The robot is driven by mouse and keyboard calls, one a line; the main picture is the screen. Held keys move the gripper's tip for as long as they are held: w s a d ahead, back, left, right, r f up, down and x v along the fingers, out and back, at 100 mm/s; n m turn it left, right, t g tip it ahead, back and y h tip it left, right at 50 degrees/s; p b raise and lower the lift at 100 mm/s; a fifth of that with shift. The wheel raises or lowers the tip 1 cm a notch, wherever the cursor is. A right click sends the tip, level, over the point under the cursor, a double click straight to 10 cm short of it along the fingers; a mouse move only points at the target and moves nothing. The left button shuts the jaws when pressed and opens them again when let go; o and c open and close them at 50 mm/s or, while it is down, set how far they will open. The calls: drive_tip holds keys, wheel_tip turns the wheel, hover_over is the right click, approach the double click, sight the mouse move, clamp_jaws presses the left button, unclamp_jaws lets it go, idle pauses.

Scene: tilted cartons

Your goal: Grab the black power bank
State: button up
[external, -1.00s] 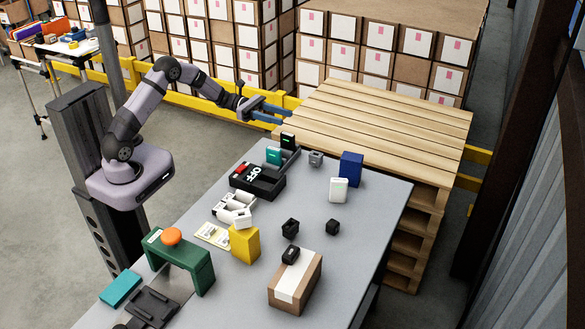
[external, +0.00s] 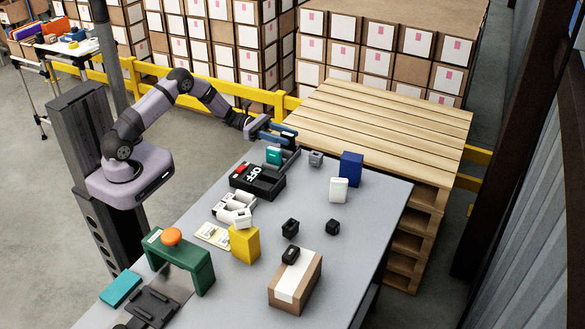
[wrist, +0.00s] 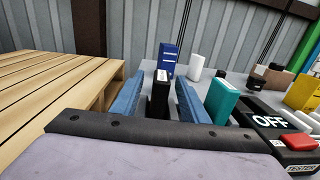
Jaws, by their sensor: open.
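The black power bank (wrist: 160,95) stands upright between my gripper's two blue fingers in the wrist view, with a small gap visible at its sides. In the external view the power bank (external: 288,134) is at the far end of the table, partly hidden by the fingers. My gripper (external: 284,137) is open and level, its fingers reaching along either side of it. The gripper also shows in the wrist view (wrist: 158,86). The power bank's lower part is hidden by the gripper body in the wrist view.
A teal box (external: 273,155) stands close beside the power bank, by a dark holder (external: 290,160). A black OFF box (external: 257,180), a grey cube (external: 316,158), a blue box (external: 351,168) and a white bottle (external: 338,189) are nearby. A wooden pallet (external: 380,125) lies beyond the table.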

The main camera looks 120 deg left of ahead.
sight(294, 139)
drive_tip(key=shift+w+d+r+p, duration=0.15)
drive_tip(key=shift+w+p, duration=0.45)
drive_tip(key=shift+w, duration=1.9)
drive_tip(key=shift+c, duration=0.6)
clamp_jaws()
